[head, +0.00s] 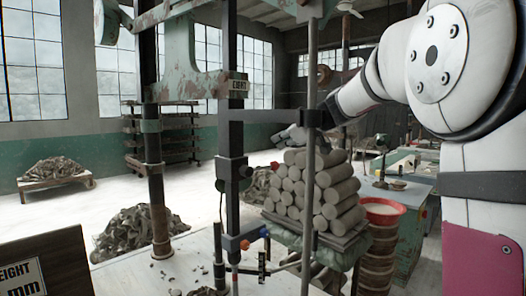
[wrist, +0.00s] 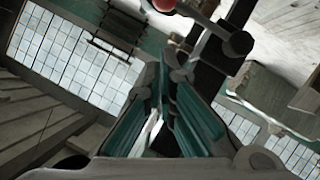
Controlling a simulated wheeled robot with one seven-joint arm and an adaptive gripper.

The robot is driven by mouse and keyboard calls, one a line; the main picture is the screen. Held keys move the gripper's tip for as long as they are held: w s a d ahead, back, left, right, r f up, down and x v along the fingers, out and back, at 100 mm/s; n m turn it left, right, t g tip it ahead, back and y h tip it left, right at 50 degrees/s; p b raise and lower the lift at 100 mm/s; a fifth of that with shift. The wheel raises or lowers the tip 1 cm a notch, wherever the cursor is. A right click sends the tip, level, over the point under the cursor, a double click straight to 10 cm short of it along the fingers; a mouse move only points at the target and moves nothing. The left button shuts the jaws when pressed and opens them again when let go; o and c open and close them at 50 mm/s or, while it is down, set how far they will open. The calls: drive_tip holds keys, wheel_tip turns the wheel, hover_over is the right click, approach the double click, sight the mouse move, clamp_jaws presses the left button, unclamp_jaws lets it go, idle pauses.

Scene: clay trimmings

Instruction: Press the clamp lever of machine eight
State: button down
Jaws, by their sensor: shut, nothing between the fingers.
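A short lever with a red ball knob (head: 275,166) sticks out to the right from a dark hub (head: 233,170) on this column. In the wrist view the red knob (wrist: 163,4) is at the top edge, cut off, with its rod running to a dark round hub (wrist: 238,43). My gripper (head: 284,134) is above the red knob and apart from it, partly hidden by posts. In the wrist view my gripper (wrist: 168,72) is shut and empty, below the knob and hub.
A stack of grey clay rolls (head: 318,190) stands behind the machine, right of the column. A thin post (head: 308,215) crosses in front of it. A red-rimmed bowl (head: 382,208) stands further right.

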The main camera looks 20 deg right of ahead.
sight(263, 168)
drive_tip(key=w+f+p, duration=0.1)
drive_tip(key=w+f, duration=0.3)
drive_tip(key=shift+w+d+f+p, duration=0.3)
drive_tip(key=shift+w+d+p, duration=0.05)
drive_tip(key=shift+w+d, duration=0.05)
drive_tip(key=shift+d+f, duration=0.1)
drive_tip(key=shift+d, duration=0.05)
drive_tip(key=shift+f+m+b, duration=0.3)
drive_tip(key=shift+f+b, duration=0.05)
drive_tip(key=shift+b, duration=0.25)
